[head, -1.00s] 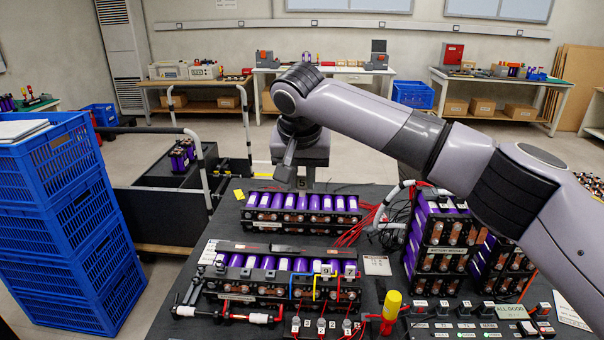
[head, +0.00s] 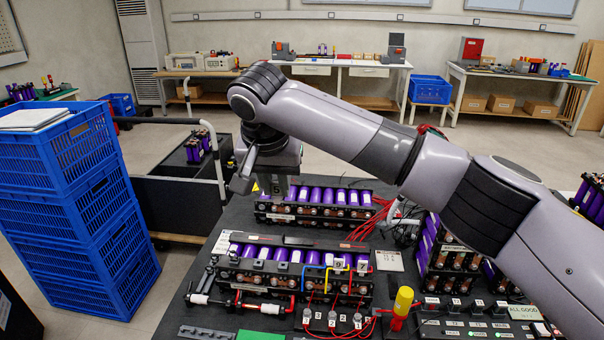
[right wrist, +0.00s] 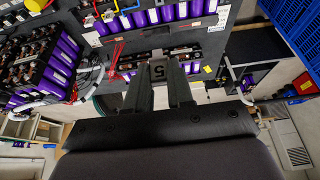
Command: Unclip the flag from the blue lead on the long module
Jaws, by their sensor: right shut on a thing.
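The long module (head: 290,283) with purple cells lies on the dark table. A blue lead (head: 312,266) arches over its right part, beside a yellow and a red lead. The blue lead also shows at the top of the right wrist view (right wrist: 126,10). My right gripper (right wrist: 158,88) is shut on a grey flag marked 5 (right wrist: 157,71), which is clear of the blue lead. In the head view the flag (head: 278,187) hangs below the gripper, over the rear module's left end. My left gripper is not in view.
A second purple-cell module (head: 318,204) lies behind the long one. Taller battery blocks (head: 428,245) stand at the right, partly behind my right arm. A yellow-handled tool (head: 403,302) stands at the front. Stacked blue crates (head: 75,215) stand left of the table.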

